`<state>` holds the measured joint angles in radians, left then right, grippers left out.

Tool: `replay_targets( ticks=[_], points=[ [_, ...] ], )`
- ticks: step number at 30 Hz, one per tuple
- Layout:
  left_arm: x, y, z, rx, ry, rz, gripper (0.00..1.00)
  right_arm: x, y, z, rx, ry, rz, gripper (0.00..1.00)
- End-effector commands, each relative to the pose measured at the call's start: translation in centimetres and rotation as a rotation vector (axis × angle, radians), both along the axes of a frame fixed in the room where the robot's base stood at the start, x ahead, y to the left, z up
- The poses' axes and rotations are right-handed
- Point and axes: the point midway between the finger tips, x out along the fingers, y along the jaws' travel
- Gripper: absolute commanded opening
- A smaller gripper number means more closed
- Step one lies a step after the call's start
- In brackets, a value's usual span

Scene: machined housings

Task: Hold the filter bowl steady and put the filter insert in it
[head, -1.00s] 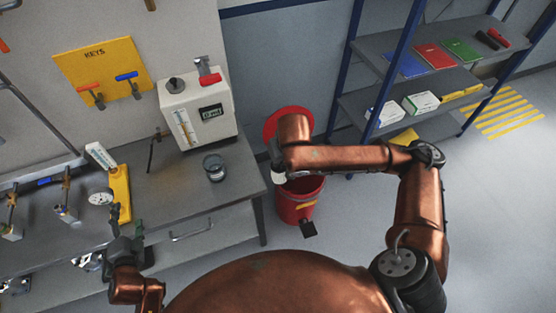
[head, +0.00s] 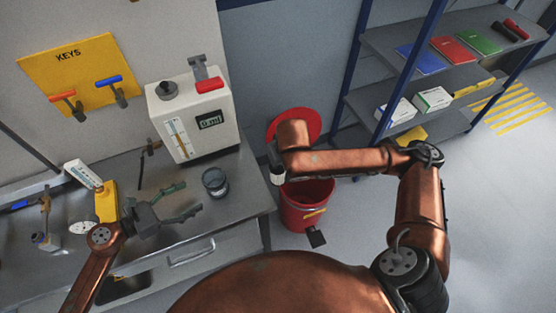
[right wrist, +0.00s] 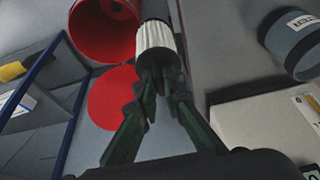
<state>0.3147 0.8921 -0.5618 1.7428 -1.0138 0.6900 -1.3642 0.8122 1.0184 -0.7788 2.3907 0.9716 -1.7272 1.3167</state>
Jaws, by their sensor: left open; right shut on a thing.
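The filter bowl (head: 215,182), a small dark-rimmed cup with a grey body, stands upright on the grey bench. It also shows at the upper right of the right wrist view (right wrist: 296,46). My left gripper (head: 192,198) is open just left of the bowl, fingers pointing toward it and apart from it. My right gripper (right wrist: 158,78) is shut on the filter insert (right wrist: 157,43), a white pleated cylinder with a dark end. In the head view the insert (head: 278,176) hangs beyond the bench's right edge, by the red bin; the right fingers are mostly hidden there.
A white device (head: 195,130) with a display stands behind the bowl. A yellow stand (head: 106,203) and a gauge (head: 83,227) are left of my left gripper. The red bin (head: 304,212) is beside the bench (head: 240,185). Blue-framed shelves (head: 395,70) stand at the right.

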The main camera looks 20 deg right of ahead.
Motion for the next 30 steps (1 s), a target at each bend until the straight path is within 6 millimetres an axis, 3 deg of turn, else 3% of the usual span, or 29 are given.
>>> replay_targets(
  ticks=[5,17,24,30],
  points=[
    [-0.1,-0.5,-0.6,0.022,-0.011,-0.022,0.67,0.1,0.1,0.2,0.000,-0.002,0.002,0.00],
    [1.4,-5.5,-2.0,0.018,-0.009,-0.022,0.67,0.0,0.0,1.2,0.000,-0.006,0.000,0.00],
    [2.3,-8.0,-3.1,0.018,-0.009,-0.023,0.67,0.0,0.0,0.0,0.001,-0.001,-0.002,0.00],
    [2.6,-9.0,-3.3,0.018,-0.008,-0.021,0.67,0.0,0.0,-0.3,0.001,0.000,-0.002,0.00]
  ],
)
